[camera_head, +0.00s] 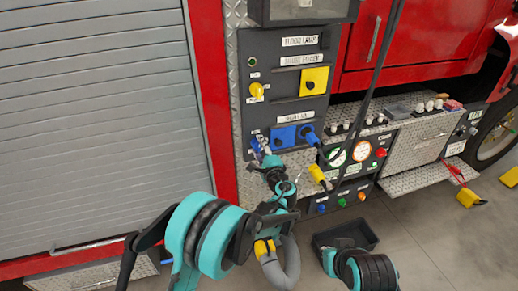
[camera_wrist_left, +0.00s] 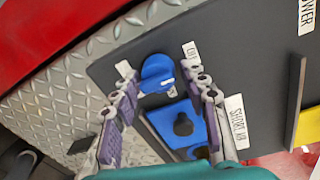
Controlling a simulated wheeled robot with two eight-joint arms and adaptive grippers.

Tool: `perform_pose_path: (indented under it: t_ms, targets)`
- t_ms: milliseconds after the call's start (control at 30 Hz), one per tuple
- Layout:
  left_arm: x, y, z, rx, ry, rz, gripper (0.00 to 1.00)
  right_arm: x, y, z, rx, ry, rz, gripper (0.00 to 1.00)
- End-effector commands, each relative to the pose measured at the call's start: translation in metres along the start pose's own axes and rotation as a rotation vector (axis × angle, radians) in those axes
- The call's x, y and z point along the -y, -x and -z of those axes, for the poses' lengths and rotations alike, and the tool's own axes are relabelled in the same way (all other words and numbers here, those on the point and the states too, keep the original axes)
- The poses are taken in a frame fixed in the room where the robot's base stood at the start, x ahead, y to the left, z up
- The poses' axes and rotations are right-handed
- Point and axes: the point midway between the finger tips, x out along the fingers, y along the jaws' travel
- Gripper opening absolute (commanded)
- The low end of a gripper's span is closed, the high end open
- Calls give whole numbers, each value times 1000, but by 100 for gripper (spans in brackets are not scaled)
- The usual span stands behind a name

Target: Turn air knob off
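The blue air knob (camera_wrist_left: 157,73) shows in the left wrist view on the dark panel, above a blue plate (camera_wrist_left: 168,122) with a dark round socket. My left gripper (camera_wrist_left: 160,76) is open, with one finger at each side of the knob and gaps between. Whether a fingertip touches it, I cannot tell. In the head view my left gripper (camera_head: 262,146) is at the panel's lower left, beside the blue plate (camera_head: 283,137), and hides most of the knob. My right arm shows at the bottom; its gripper cannot be made out.
A blue plug (camera_head: 308,134) with a dark cable is right of the blue plate. A yellow knob (camera_head: 257,91) and yellow plate (camera_head: 314,81) are higher on the panel. A gauge box (camera_head: 350,163) stands right. A black bin (camera_head: 345,234) sits on the floor.

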Motion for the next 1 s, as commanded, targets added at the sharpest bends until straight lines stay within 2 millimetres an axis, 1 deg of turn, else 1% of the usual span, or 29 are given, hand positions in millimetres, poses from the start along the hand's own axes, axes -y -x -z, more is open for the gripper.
perform_pose_path:
  t_ms: [300,367,433,567,800,900,1000]
  targets:
    - [-1,1,0,1,1,-3,55,0,0,0,0,0,0,0]
    - [-1,4,0,0,1,-3,55,0,0,0,0,0,0,0]
    - [-1,10,0,-1,1,-2,55,0,0,0,0,0,0,0]
    - [-1,34,0,-2,1,-2,55,0,0,0,0,0,0,0]
    - [-1,87,1,-3,0,-1,55,0,0,0,0,0,0,0]
    - [0,103,1,-3,0,-1,55,0,0,0,0,0,0,0]
    - [-1,114,1,-1,0,-1,55,0,0,0,0,0,0,0]
